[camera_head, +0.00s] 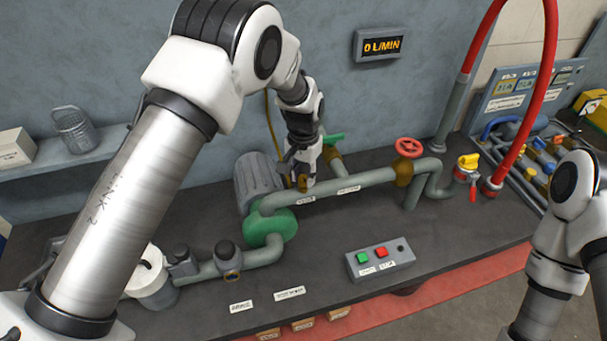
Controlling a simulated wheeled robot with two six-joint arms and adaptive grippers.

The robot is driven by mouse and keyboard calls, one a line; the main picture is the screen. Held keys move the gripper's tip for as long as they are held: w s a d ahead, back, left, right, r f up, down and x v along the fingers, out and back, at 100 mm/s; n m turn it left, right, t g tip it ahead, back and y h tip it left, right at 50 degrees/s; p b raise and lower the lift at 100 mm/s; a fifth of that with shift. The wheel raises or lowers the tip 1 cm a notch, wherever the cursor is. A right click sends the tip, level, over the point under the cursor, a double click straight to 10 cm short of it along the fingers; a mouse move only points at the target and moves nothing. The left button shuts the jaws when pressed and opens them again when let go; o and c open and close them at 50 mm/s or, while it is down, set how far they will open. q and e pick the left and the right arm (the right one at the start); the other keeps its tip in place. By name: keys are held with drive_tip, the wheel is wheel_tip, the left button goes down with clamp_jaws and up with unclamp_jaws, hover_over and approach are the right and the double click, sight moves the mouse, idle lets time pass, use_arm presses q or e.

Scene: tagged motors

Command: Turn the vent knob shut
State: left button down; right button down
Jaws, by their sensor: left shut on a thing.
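My left gripper (301,181) reaches down from behind the pipe run, at the grey pipe (335,187) just right of the green pump (268,226). It is shut on a small brass-coloured knob (303,184), which I take for the vent knob. The fingers hide most of the knob, so its turned position cannot be told. A small white label (306,200) lies on the pipe just below it; its print is too small to read surely. My right arm shows at the right edge, but its gripper is out of view.
A button box (380,258) sits on the bench front. The wall display (380,45) reads 0 L/MIN. A red hose (540,100) arches at right.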

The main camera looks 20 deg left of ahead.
sight(304, 178)
use_arm(q)
drive_tip(key=c, duration=0.8)
unclamp_jaws()
drive_tip(key=shift+c, duration=0.2)
wheel_tip(304, 178, up, 12)
